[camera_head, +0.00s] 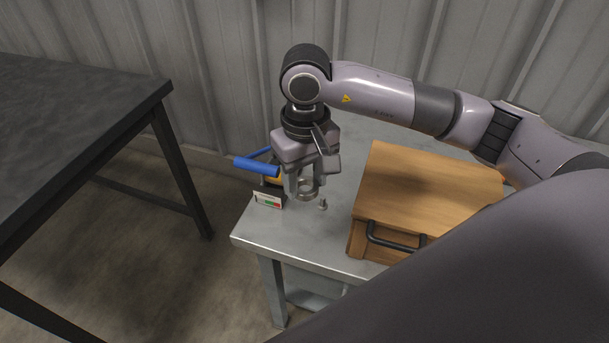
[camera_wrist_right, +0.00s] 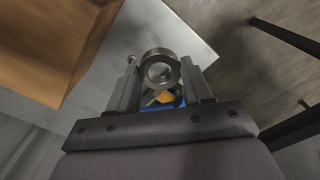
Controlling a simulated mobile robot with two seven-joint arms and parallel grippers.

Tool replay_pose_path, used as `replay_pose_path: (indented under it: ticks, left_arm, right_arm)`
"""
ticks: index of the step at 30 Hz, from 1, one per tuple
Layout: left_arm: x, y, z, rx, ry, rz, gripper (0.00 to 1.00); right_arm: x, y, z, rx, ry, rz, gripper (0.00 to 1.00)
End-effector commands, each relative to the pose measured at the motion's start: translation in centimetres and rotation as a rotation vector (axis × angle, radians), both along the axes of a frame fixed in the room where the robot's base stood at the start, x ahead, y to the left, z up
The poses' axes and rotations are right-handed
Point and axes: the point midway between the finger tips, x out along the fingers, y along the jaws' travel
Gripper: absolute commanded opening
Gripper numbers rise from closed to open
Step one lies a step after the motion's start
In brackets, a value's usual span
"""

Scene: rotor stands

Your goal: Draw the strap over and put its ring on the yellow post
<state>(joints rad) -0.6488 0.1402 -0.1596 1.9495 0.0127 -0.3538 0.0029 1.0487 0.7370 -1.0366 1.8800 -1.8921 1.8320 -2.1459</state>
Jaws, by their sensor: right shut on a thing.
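My right gripper (camera_head: 304,184) is over the near left part of the grey table. It is shut on a grey metal ring (camera_head: 309,192), held between the fingertips. The ring also shows between the fingers in the right wrist view (camera_wrist_right: 147,68). A yellow part (camera_wrist_right: 166,97), perhaps the post, shows beyond the ring in that view, partly hidden by it. It is mostly hidden behind the gripper in the head view. I cannot make out a strap. My left gripper is not in view.
A blue bar (camera_head: 257,166) stands left of my right gripper. A small card (camera_head: 268,200) and a metal pin (camera_head: 323,204) are on the grey table (camera_head: 330,238). A wooden box (camera_head: 425,195) with a black handle is to the right. A dark table (camera_head: 70,100) stands left.

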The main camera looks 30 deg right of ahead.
Motion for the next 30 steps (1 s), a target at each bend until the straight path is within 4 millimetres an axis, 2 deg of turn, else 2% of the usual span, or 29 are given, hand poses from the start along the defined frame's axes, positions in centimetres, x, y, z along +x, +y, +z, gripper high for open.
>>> replay_pose_path:
  ticks: [14,30]
  left_arm:
    - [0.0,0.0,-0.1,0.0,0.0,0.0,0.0]
    - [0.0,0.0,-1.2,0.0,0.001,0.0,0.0]
  right_arm:
    - [0.1,-0.1,0.0,0.0,-0.001,-0.003,0.23]
    - [1.4,-1.8,-0.1,0.0,0.0,-0.003,0.23]
